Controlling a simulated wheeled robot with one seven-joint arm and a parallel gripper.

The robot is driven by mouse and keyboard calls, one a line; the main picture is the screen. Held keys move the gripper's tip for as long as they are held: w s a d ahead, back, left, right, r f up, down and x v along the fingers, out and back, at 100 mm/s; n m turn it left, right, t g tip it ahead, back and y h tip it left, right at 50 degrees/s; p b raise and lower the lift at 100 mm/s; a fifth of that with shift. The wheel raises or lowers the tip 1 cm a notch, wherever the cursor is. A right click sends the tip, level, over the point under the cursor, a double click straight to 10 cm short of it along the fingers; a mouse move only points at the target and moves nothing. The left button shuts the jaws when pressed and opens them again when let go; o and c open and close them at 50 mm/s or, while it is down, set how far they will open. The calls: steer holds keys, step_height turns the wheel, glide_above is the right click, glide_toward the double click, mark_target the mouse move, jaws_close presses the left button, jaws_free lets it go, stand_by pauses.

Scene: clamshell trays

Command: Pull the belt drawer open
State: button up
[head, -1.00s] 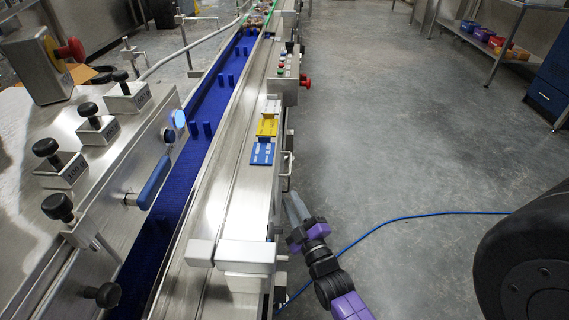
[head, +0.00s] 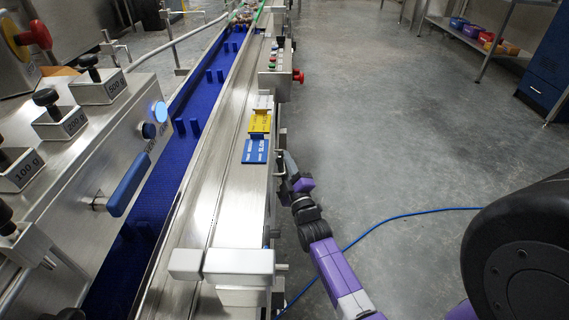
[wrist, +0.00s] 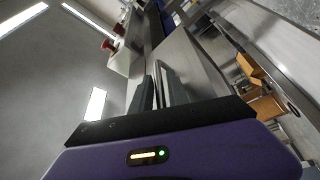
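The belt conveyor's steel side runs down the middle of the head view, and the drawer handle (head: 279,142) is a small bar on its right side, partly hidden by my gripper. My gripper (head: 289,163) is close beside that side face, at the handle's near end. In the wrist view its two dark fingers (wrist: 160,86) stand close together, pointing at the steel face. No opening of the drawer shows.
Blue, yellow and white tags (head: 256,150) lie on the conveyor's top. A control box with a red knob (head: 298,76) juts out beyond the handle. A blue cable (head: 400,217) crosses the floor; the floor to the right is otherwise clear.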

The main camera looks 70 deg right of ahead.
steer(key=shift+c, duration=0.4)
jaws_close()
stand_by(1.1)
